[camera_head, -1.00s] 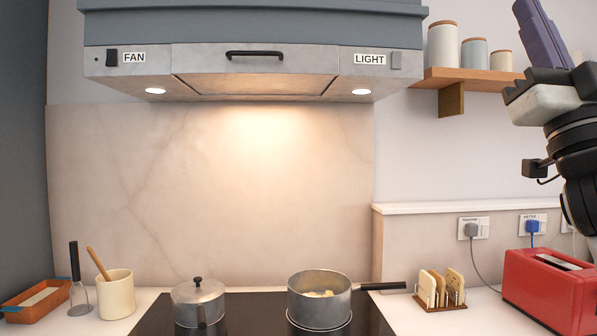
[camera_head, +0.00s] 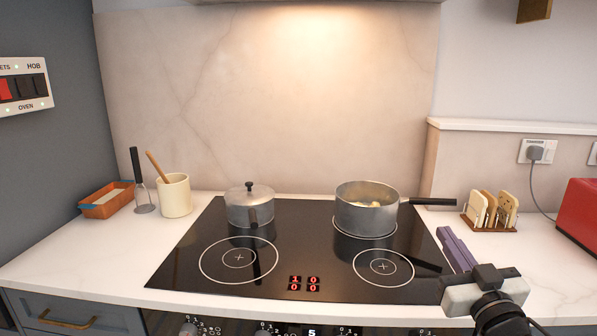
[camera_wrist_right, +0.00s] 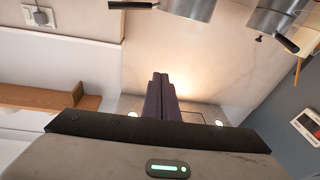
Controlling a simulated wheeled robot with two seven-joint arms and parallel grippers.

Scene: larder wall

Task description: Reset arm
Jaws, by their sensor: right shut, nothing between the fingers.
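My left gripper is in neither view.
A black hob (camera_head: 330,250) carries a lidded pot (camera_head: 250,207) and an open saucepan (camera_head: 366,212). A toast rack (camera_head: 488,212) and red toaster (camera_head: 580,210) stand to the right. A utensil jar (camera_head: 174,196) and terracotta dish (camera_head: 106,200) stand left. The left counter front is clear.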

